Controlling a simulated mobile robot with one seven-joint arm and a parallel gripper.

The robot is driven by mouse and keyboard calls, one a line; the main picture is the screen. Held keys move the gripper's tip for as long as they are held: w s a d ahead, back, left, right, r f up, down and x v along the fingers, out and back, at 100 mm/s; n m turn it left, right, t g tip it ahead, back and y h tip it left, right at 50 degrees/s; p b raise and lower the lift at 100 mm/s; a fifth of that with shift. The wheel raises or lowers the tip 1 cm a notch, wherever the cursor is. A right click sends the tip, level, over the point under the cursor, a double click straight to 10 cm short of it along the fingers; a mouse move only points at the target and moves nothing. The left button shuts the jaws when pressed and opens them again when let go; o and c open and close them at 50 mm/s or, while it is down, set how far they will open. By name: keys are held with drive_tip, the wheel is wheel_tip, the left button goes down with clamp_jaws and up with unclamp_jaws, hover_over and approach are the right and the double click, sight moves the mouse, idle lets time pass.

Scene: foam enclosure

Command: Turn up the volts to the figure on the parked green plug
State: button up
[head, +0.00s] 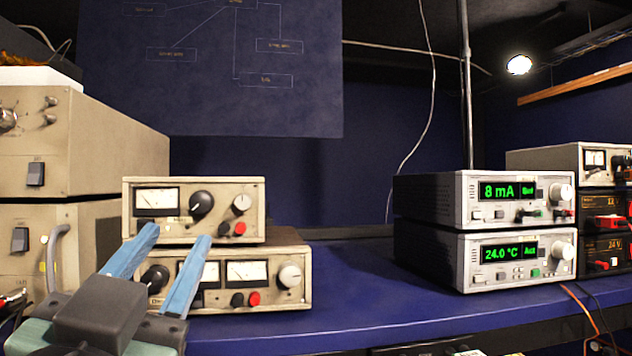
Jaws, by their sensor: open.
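My gripper (177,235) is open and empty at lower left, its two blue fingers pointing at the stacked beige meter units. The upper unit (256,226) has one needle meter (156,199), a black knob (201,203), a cream knob (242,203) and black and red terminals. The lower unit (303,257) has two meters, a black knob (155,278) and a cream knob (290,275). The right finger covers part of its left meter. I cannot read the scales or tell which knob sets volts. I cannot make out a parked green plug or its figure.
Two silver units stand right of centre: the upper display (507,190) reads 8 mA, the lower (508,253) 24.0 °C. Dark units with red plugs (609,222) stand at far right. Large beige cabinets (100,150) stand left. The blue bench (370,290) is clear between.

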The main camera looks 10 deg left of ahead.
sight(199, 205)
drive_tip(key=p+x, duration=0.3)
drive_tip(key=x, duration=0.3)
drive_tip(key=shift+w+r, duration=0.15)
drive_tip(key=shift+w+a, duration=0.1)
drive_tip(key=shift+w, duration=0.45)
clamp_jaws()
